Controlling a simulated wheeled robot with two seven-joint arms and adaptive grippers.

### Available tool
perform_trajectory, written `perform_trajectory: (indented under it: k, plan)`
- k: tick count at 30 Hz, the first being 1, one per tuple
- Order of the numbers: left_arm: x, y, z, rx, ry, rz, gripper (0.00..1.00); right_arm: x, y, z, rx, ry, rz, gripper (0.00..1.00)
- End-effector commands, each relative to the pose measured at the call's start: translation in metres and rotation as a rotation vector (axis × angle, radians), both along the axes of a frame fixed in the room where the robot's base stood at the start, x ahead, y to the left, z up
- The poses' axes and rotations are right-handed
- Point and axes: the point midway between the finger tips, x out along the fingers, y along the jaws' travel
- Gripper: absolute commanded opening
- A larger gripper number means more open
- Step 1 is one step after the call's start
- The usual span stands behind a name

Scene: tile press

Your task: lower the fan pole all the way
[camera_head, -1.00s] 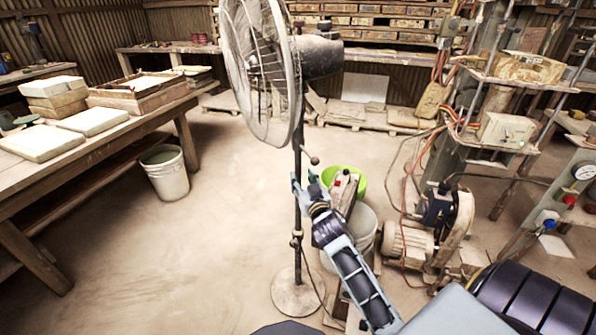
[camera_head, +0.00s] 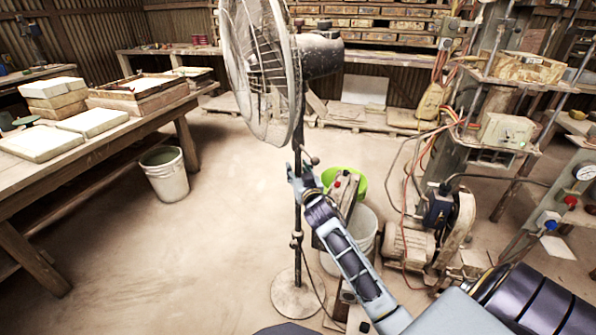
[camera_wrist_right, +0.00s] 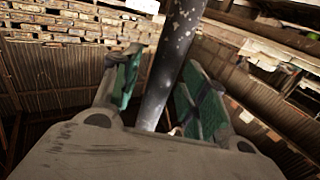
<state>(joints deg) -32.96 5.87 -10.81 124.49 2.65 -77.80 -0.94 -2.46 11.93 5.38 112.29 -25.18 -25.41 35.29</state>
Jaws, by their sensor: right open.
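The pedestal fan (camera_head: 262,70) stands on the floor in the middle of the head view, its caged head at the top of a dark upright pole (camera_head: 297,218). A round base (camera_head: 290,298) carries the pole. A small clamp knob (camera_head: 313,160) sticks out from the pole below the fan head. My right gripper (camera_head: 299,172) is at the pole just below that knob. In the right wrist view the speckled pole (camera_wrist_right: 172,60) runs between the two green-padded fingers (camera_wrist_right: 163,88), which are spread apart. My left gripper does not show.
A workbench (camera_head: 120,122) with tiles and frames stands at the left, with a white bucket (camera_head: 166,175) beside it. A green basin (camera_head: 357,180), another bucket (camera_head: 362,235) and a motor unit (camera_head: 408,240) stand close right of the pole. Floor left of the pole is clear.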

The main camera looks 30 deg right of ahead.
Motion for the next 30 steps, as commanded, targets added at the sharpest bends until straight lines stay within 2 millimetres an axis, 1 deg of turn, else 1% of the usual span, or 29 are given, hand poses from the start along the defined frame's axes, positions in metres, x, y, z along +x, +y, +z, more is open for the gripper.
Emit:
perform_trajectory:
  k: [6, 16, 25, 30]
  plan:
    - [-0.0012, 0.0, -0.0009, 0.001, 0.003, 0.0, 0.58, 0.0, 0.0001, 0.0002, 0.0, 0.0, 0.0, 0.43]
    - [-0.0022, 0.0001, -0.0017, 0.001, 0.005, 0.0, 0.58, 0.0, 0.0002, 0.0003, 0.0, -0.001, 0.0, 0.01]
    - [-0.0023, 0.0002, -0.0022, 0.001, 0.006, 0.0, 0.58, 0.0, 0.0004, -0.0003, 0.001, 0.0, 0.001, 0.0]
    - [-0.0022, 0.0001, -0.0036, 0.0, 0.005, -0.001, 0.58, 0.0, 0.0007, -0.0062, 0.002, -0.001, 0.001, 0.0]
